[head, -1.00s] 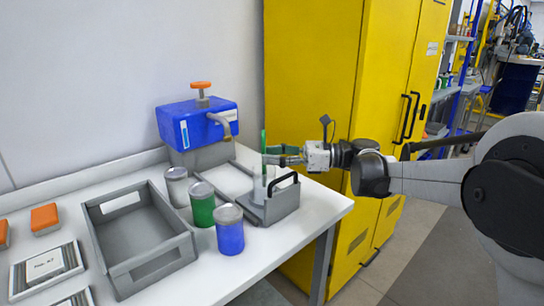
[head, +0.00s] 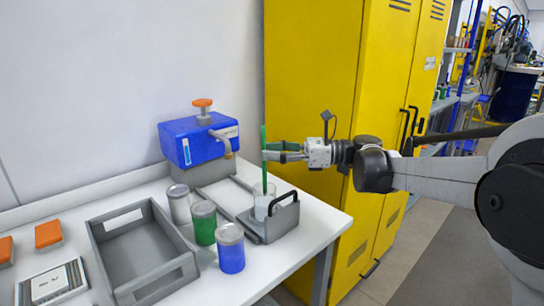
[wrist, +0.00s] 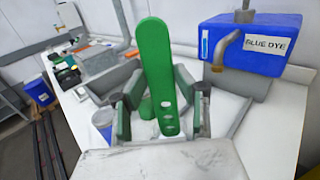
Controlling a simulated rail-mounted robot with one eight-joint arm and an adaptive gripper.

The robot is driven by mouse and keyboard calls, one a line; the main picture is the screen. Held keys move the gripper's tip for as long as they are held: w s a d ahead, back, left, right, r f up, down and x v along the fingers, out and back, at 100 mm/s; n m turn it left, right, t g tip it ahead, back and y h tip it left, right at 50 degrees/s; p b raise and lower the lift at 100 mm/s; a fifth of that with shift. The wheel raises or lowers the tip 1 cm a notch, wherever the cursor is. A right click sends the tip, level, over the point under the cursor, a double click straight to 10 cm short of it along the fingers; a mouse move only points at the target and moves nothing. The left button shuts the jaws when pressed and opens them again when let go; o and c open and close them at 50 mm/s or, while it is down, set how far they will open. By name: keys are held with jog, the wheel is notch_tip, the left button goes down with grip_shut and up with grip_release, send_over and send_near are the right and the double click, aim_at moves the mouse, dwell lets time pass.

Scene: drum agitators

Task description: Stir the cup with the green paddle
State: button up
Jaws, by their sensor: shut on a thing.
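The green paddle (head: 264,140) stands nearly upright in the head view, its lower end inside the clear cup (head: 262,209). The cup sits in a grey holder (head: 283,224) with a black handle near the right end of the bench. My gripper (head: 268,152) reaches in from the right and is shut on the paddle above the cup rim. In the wrist view the paddle (wrist: 155,65) rises between my green-padded fingers, with several holes low on it. The cup is not clearly seen there, and the paddle's tip is hard to make out.
A blue dye dispenser (head: 198,140) stands behind the cup. White, green (head: 203,224) and blue (head: 231,252) canisters stand left of the holder, beside an empty grey tray (head: 150,262). A yellow cabinet (head: 310,90) stands behind my arm.

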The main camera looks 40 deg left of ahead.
notch_tip(320, 180, up, 7)
jog(key=p, duration=0.3)
dwell(0.4)
